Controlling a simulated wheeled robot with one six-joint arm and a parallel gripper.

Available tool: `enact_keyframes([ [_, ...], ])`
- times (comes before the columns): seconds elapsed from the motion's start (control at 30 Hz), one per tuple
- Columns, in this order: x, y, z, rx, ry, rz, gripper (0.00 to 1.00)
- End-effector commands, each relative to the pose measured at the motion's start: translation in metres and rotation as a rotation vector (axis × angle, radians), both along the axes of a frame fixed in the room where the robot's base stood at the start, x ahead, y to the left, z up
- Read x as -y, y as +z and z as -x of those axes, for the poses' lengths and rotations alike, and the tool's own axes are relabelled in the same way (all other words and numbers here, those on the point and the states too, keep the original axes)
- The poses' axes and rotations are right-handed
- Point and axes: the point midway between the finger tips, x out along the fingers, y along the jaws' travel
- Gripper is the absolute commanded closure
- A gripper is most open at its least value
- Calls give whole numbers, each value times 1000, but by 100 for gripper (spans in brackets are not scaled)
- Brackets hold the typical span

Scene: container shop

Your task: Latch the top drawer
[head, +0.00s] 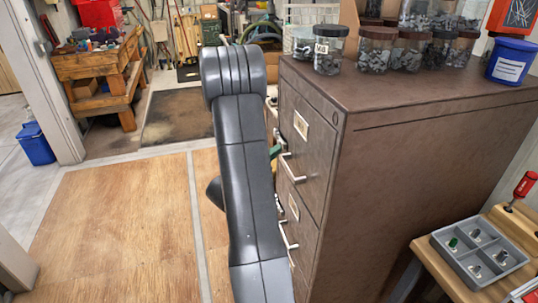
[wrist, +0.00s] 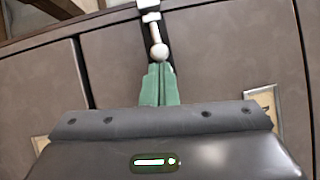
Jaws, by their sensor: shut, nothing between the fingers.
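The brown metal cabinet (head: 430,160) stands right of my arm in the head view. Its top drawer (head: 308,150) has a label holder and a pale bar handle (head: 291,170), and its front looks roughly flush. In the wrist view, a pale metal latch with a round ball knob (wrist: 158,51) lies on a dark strip between brown panels. My gripper (wrist: 160,68) has green fingers pressed together, empty, with tips right at the knob; whether they touch it is unclear. In the head view my gripper (head: 275,152) is mostly hidden behind my arm.
Several jars of hardware (head: 375,50) and a blue tub (head: 511,62) stand on the cabinet top. A grey divided tray (head: 478,254) sits on a wooden surface at lower right. A wooden workbench (head: 100,70) stands at back left.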

Motion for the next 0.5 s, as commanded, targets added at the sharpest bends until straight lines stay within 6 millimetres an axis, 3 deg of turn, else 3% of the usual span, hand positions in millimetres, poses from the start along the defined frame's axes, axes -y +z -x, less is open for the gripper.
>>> enact_keyframes([
  [0.33, 0, 0, -1, 1, 0, -1, 100],
  [0.5, -4, 1, -15, 3, -1, 0, 100],
])
